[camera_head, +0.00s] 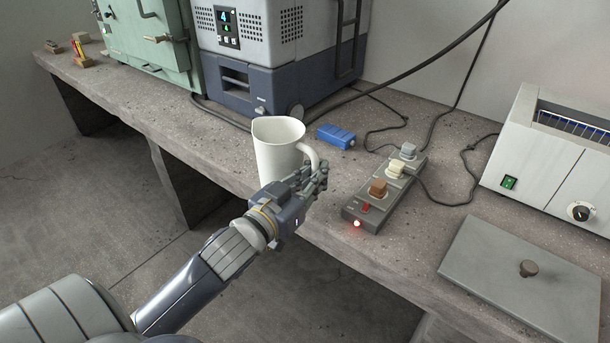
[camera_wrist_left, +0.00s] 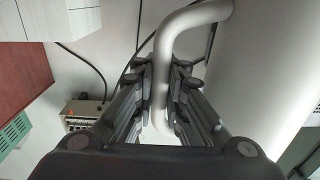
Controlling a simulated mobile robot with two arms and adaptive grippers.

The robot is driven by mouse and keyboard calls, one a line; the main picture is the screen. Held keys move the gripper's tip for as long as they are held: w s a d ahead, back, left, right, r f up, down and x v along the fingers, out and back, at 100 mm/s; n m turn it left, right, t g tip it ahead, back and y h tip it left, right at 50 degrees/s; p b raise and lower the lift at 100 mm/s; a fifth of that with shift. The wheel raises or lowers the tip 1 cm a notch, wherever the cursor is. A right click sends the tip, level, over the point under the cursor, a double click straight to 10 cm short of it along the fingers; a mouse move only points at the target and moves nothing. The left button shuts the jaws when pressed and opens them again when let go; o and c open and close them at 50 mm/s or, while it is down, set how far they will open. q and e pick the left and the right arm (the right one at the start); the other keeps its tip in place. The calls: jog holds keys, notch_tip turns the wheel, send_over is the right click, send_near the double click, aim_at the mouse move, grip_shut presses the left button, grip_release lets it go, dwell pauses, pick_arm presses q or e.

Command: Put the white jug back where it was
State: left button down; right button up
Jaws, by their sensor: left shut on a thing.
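The white jug (camera_head: 277,148) is upright at the front edge of the concrete bench (camera_head: 215,140), below the blue-grey machine. Its handle faces right, toward my left gripper (camera_head: 318,178). My left gripper is shut on the handle. In the left wrist view the handle (camera_wrist_left: 190,22) runs down between the fingers (camera_wrist_left: 160,95), and the jug's body (camera_wrist_left: 262,70) fills the right side. The jug's base is partly hidden by my gripper, so I cannot tell whether it touches the bench. My right gripper is not in view.
A blue block (camera_head: 336,137) lies just right of the jug. A power strip (camera_head: 385,190) with plugs and a red light is farther right. A grey plate with a knob (camera_head: 525,280) and a white toaster-like device (camera_head: 550,150) are at the right. Cables cross the back.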

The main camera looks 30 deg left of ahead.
pick_arm(q)
jog(key=w+a+f+b, duration=0.1)
jog(key=w+a+f, duration=0.1)
jog(key=w, duration=0.5)
jog(key=w+a+f+b, duration=0.1)
jog(key=w+a+f, duration=0.2)
jog(key=w, duration=0.4)
jog(key=shift+w+a, duration=0.15)
jog(key=shift+w, duration=0.2)
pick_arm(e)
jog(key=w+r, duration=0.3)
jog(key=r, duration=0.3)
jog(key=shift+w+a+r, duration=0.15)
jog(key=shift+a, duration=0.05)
pick_arm(q)
jog(key=c, duration=1.7)
grip_release()
jog(key=shift+f, duration=0.1)
jog(key=shift+o, duration=0.3)
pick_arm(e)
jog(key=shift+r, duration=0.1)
pick_arm(q)
jog(key=shift+s, duration=0.1)
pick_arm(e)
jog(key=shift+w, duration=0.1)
